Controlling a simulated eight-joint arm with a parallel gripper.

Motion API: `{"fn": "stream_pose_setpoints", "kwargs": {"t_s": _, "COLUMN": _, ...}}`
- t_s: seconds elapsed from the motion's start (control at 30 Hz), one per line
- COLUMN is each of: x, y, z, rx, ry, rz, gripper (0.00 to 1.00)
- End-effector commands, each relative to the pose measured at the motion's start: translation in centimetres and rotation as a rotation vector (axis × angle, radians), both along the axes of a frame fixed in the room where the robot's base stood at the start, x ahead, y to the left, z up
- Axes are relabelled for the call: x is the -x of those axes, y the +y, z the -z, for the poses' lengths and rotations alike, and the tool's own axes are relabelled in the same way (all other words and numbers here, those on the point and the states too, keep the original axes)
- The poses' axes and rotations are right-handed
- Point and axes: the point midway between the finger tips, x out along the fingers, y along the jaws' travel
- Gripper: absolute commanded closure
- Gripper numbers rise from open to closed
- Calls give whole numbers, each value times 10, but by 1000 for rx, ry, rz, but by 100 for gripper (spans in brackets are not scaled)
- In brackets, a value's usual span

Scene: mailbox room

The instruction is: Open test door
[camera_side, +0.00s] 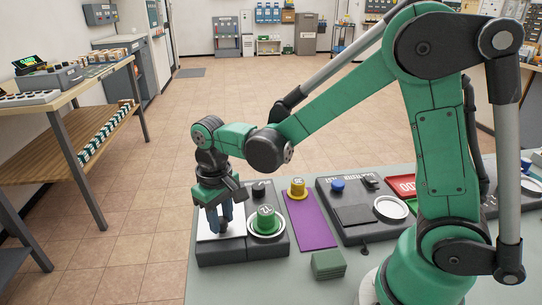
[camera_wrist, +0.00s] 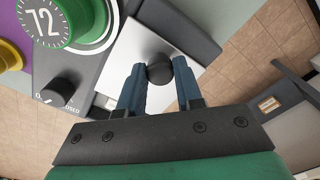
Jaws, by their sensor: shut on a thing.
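The test door looks like a pale, shiny panel (camera_side: 207,231) on the left part of a dark grey box (camera_side: 245,250). In the wrist view the panel (camera_wrist: 188,50) carries a round black knob (camera_wrist: 159,69). My gripper (camera_side: 219,226) points down over the panel in the side view. In the wrist view its blue fingers (camera_wrist: 158,88) are shut on the knob, one on each side. The fingers hide the knob in the side view. The panel looks close to flat; I cannot tell whether it is slightly raised.
On the same box are a green dial marked 72 (camera_side: 266,220) and a small black knob (camera_side: 260,190). Right of it are a purple mat (camera_side: 311,222), a yellow knob (camera_side: 297,187), another dark panel (camera_side: 356,216) and a green block (camera_side: 328,264). The table's left edge is close.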

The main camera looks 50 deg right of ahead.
Motion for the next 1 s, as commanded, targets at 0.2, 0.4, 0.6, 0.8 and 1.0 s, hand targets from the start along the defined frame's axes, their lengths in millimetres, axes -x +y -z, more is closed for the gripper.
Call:
{"fn": "stream_pose_setpoints", "kwargs": {"t_s": 0.2, "x": 4, "y": 4, "z": 0, "rx": -3, "ry": -1, "rz": 0, "gripper": 100}}
{"fn": "stream_pose_setpoints", "kwargs": {"t_s": 0.4, "x": 3, "y": 4, "z": 0, "rx": -3, "ry": -2, "rz": 0, "gripper": 47}}
{"fn": "stream_pose_setpoints", "kwargs": {"t_s": 0.6, "x": 3, "y": 4, "z": 0, "rx": -2, "ry": -1, "rz": 0, "gripper": 38}}
{"fn": "stream_pose_setpoints", "kwargs": {"t_s": 0.8, "x": 3, "y": 4, "z": -3, "rx": -2, "ry": -1, "rz": 0, "gripper": 38}}
{"fn": "stream_pose_setpoints", "kwargs": {"t_s": 1.0, "x": 3, "y": 4, "z": -27, "rx": -2, "ry": -1, "rz": 0, "gripper": 38}}
